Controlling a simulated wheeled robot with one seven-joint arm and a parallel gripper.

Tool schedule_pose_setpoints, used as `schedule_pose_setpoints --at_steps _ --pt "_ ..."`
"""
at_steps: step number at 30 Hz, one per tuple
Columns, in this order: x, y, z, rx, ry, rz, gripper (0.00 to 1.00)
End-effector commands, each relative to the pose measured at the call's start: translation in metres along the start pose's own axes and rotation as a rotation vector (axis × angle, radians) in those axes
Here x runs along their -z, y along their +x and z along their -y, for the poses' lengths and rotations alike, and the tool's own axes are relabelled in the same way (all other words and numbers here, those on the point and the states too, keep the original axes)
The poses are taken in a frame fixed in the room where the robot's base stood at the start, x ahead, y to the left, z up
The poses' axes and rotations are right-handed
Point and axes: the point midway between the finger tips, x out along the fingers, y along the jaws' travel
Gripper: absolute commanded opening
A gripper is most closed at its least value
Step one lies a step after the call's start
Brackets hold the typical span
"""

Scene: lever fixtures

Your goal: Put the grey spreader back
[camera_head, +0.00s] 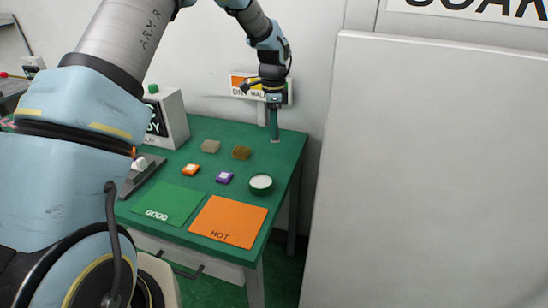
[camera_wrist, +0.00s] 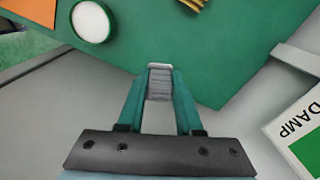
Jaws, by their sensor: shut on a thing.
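My gripper (camera_head: 274,122) is at the back right corner of the green table, pointing down. In the wrist view, the teal fingers of my gripper (camera_wrist: 160,80) are shut on the grey spreader (camera_wrist: 160,88), a narrow ridged grey piece between them with a pale end edge. In the head view the spreader is mostly hidden by the fingers. A small grey part shows at the fingertips, close to the table surface. I cannot tell whether it touches the table.
A sign (camera_head: 243,85) is on the wall behind my gripper.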

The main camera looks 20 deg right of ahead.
Motion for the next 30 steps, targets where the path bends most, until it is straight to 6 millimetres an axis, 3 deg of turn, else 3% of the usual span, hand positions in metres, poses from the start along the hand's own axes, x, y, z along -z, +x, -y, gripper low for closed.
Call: schedule_pose_setpoints --at_steps 6,18,30 --pt "-0.001 0.037 -0.001 -0.004 -0.002 0.002 0.00" --pt "-0.001 0.078 -0.001 -0.004 -0.003 0.001 0.00" --pt "-0.001 0.088 -0.001 -0.002 -0.004 0.000 0.00"
